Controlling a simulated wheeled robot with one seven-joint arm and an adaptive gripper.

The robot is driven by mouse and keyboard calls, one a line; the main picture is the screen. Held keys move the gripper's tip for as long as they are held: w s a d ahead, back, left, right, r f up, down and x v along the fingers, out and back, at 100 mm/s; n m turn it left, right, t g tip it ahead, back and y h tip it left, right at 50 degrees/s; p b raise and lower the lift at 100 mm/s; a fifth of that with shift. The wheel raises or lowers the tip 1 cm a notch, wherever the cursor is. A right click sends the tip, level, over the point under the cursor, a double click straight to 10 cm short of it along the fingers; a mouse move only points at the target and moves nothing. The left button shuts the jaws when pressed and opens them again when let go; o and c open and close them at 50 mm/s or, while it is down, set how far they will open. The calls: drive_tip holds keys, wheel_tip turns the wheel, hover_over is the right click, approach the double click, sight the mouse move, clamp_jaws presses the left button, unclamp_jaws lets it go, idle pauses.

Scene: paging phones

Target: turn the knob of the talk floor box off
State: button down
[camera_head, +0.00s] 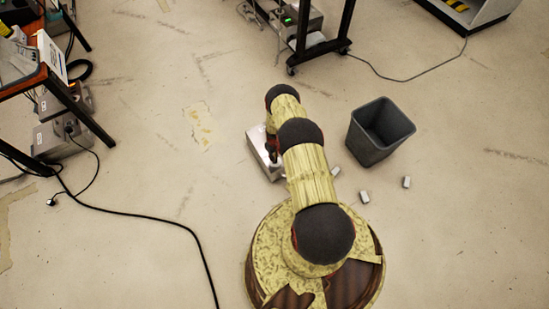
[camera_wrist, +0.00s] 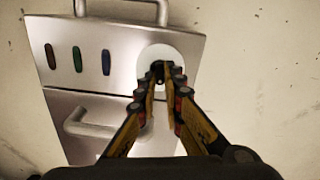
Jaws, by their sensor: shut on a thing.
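A metal floor box (camera_head: 262,158) stands on the floor, partly hidden behind my arm in the head view. In the wrist view its silver panel (camera_wrist: 90,80) fills the upper left, with a white round plate and a small dark knob (camera_wrist: 158,68) on it. My gripper (camera_wrist: 158,80) is over the white plate, with its fingertips closed in around the knob. The fingers hide much of the knob, so its turned position cannot be told. No label naming the box is legible.
The panel has three coloured ovals (camera_wrist: 78,59) and a bar handle (camera_wrist: 88,128). A dark bin (camera_head: 378,135) stands right of my arm, with small pale blocks (camera_head: 364,197) nearby. A black cable (camera_head: 150,214) crosses the floor at left. A table (camera_head: 40,78) stands far left.

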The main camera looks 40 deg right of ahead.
drive_tip(key=n, duration=0.7)
drive_tip(key=shift+a, duration=0.15)
idle(0.4)
drive_tip(key=c, duration=1.9)
unclamp_jaws()
wheel_tip(320, 180, up, 12)
drive_tip(key=shift+f, duration=0.1)
